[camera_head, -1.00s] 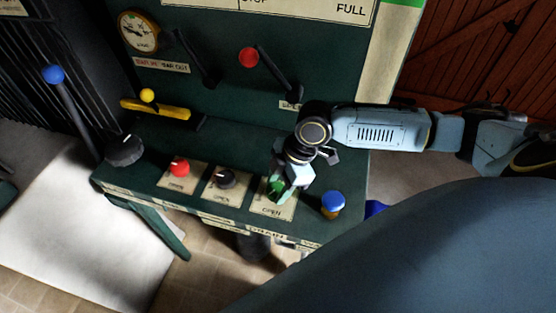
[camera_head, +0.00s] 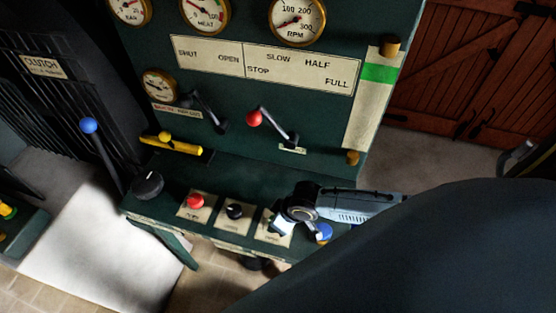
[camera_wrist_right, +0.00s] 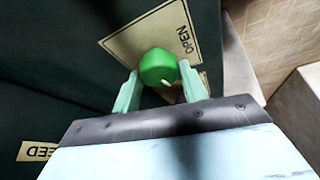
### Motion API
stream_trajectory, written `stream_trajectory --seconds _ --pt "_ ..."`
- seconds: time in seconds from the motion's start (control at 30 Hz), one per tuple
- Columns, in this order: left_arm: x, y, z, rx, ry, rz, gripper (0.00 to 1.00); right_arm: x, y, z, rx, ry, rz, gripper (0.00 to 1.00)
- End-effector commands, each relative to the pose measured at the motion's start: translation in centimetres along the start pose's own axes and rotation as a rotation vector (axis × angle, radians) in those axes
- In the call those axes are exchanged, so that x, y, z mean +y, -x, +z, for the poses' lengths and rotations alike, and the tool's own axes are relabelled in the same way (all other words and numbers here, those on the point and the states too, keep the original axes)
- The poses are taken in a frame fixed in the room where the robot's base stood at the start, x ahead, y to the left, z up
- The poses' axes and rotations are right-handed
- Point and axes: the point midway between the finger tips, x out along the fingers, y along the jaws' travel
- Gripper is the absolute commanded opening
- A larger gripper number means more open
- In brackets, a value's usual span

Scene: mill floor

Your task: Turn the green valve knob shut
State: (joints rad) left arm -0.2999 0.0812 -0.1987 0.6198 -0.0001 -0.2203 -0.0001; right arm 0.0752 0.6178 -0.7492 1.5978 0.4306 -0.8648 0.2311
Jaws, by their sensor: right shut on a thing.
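The green valve knob (camera_wrist_right: 158,67) shows in the right wrist view, with a pale pointer mark on its lower right part. It sits on a cream plate (camera_wrist_right: 150,35) lettered OPEN. My right gripper (camera_wrist_right: 157,83) is shut on the knob, one finger on each side of it. In the head view my right gripper (camera_head: 280,224) is over the right-hand plate of the console, and it hides the knob there. My left gripper is not in view.
A blue knob (camera_head: 323,232) is close on the right of my right gripper. A black knob (camera_head: 235,211) and a red knob (camera_head: 195,201) stand to its left.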

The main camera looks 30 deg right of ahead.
Motion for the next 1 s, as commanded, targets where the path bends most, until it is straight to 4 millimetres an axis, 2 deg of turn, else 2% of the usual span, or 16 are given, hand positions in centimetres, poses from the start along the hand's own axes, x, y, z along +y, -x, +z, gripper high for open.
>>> stream_trajectory --seconds 0.03,0.3,0.87,0.9,1.0 --pt "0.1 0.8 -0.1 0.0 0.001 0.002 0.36 -0.3 0.3 -0.1 -0.003 -0.027 0.006 0.2" --pt "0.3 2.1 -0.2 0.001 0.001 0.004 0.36 -0.2 0.1 0.0 -0.002 -0.124 0.048 0.2" --pt "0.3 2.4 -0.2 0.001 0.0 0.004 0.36 -0.2 -0.1 0.0 -0.001 -0.152 0.06 0.2" --pt "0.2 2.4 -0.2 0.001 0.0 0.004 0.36 -0.2 -0.1 0.0 -0.001 -0.152 0.06 0.46" --pt "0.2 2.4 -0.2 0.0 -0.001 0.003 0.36 -0.2 -0.1 0.0 -0.001 -0.151 0.06 0.59"
